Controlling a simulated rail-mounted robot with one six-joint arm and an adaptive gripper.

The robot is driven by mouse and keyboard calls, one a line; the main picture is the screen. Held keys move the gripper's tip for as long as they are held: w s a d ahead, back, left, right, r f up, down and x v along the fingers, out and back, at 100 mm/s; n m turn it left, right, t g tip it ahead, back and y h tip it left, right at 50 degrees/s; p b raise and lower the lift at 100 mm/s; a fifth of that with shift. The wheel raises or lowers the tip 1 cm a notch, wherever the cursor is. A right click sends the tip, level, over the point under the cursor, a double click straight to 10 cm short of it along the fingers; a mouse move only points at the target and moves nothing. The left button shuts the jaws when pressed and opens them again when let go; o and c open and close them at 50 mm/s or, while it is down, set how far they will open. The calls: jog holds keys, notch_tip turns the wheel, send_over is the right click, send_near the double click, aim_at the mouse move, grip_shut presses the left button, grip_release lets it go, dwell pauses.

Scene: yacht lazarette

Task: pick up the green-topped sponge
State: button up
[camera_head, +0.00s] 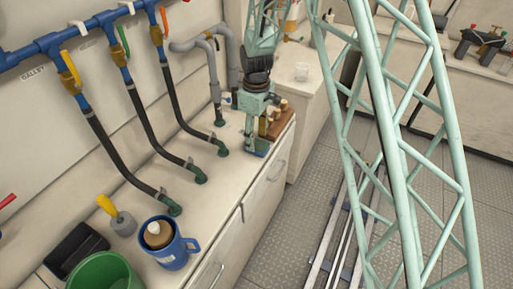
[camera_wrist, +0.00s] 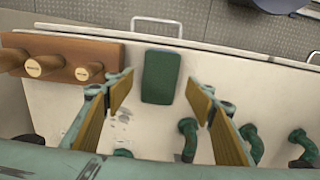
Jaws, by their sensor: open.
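The green-topped sponge (camera_wrist: 161,77) lies flat on the white counter in the wrist view, its green face up. It sits beyond and between the two fingertips of my gripper (camera_wrist: 161,97), touching neither as far as I can tell. My gripper is open and empty, with tan pads facing each other.
A wooden block with pegs (camera_wrist: 62,58) stands left of the sponge in the wrist view. Green pipe fittings (camera_wrist: 188,138) rise close to the right finger. The counter edge with a handle (camera_wrist: 156,24) lies beyond. A blue mug (camera_head: 171,245) and green bucket (camera_head: 103,270) stand nearer.

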aim_at(257, 143)
jog(key=shift+f+b, duration=0.4)
jog(key=shift+f, duration=1.5)
jog(key=shift+c, duration=0.4)
jog(key=c, duration=0.6)
jog(key=shift+c, duration=0.3)
